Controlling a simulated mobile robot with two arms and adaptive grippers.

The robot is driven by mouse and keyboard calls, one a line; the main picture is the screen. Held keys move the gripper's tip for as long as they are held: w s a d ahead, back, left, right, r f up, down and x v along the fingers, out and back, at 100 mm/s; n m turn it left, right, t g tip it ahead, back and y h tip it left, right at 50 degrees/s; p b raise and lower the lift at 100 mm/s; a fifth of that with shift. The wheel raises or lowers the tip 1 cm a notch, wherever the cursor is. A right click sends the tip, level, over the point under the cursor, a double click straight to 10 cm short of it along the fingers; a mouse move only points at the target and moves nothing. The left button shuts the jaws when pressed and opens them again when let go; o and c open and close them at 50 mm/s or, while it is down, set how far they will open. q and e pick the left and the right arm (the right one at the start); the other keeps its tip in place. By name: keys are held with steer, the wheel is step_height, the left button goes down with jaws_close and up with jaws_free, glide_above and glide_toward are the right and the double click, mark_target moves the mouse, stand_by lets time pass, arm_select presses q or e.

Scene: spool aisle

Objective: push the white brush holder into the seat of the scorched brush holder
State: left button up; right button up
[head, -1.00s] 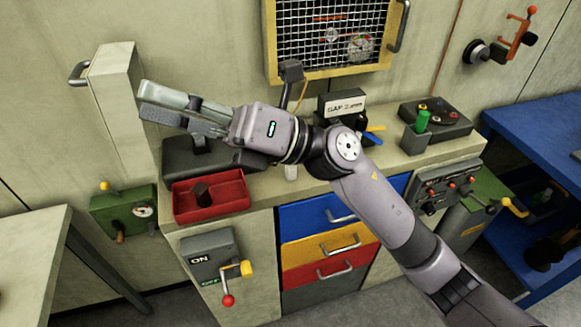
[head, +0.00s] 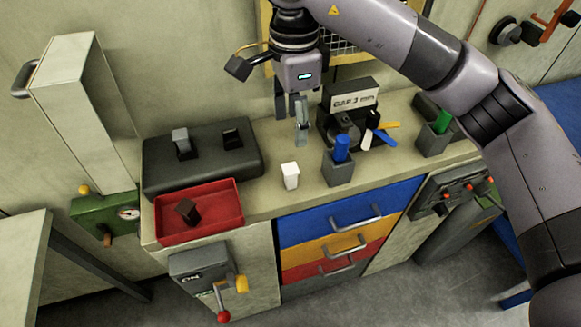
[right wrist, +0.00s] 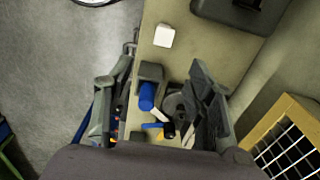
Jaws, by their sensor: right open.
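The white brush holder (head: 290,176) stands upright on the beige bench top, and it also shows in the right wrist view (right wrist: 164,36). A dark block (head: 200,165) at the bench's left end has a grey upright piece (head: 182,142) at its left and a dark seat (head: 232,139) at its right. A dark brown piece, likely the scorched brush holder (head: 187,211), lies in the red tray (head: 214,229). My right gripper (head: 291,120) points down, open and empty, above and behind the white holder, not touching it. My left gripper is out of view.
A grey cup with a blue cylinder (head: 342,149) stands right of the white holder, near a GAP sign (head: 352,101) and coloured strips. A cup with a green cylinder (head: 442,123) is farther right. Bench top around the white holder is clear.

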mark_target(291, 168)
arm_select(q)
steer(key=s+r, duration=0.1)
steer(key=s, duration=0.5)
arm_select(e)
step_height(291, 168, down, 6)
steer(key=shift+s+r+p, duration=0.1)
steer(key=shift+r+p, duration=0.15)
steer(key=shift+p, duration=0.2)
steer(key=f, duration=0.3)
steer(key=shift+w+f+p, duration=0.2)
steer(key=shift+f+p, duration=0.05)
steer(key=shift+p, duration=0.1)
steer(key=shift+f, duration=0.2)
steer(key=f+p, duration=0.1)
steer(key=f, duration=0.2)
steer(key=f+p, duration=0.1)
steer(key=shift+w+a+f+p, duration=0.15)
steer(key=shift+a+f+p, duration=0.15)
steer(key=shift+f, duration=0.35)
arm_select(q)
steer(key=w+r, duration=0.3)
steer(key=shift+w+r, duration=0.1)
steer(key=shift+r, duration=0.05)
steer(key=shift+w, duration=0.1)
arm_select(e)
steer(key=shift+c, duration=0.4)
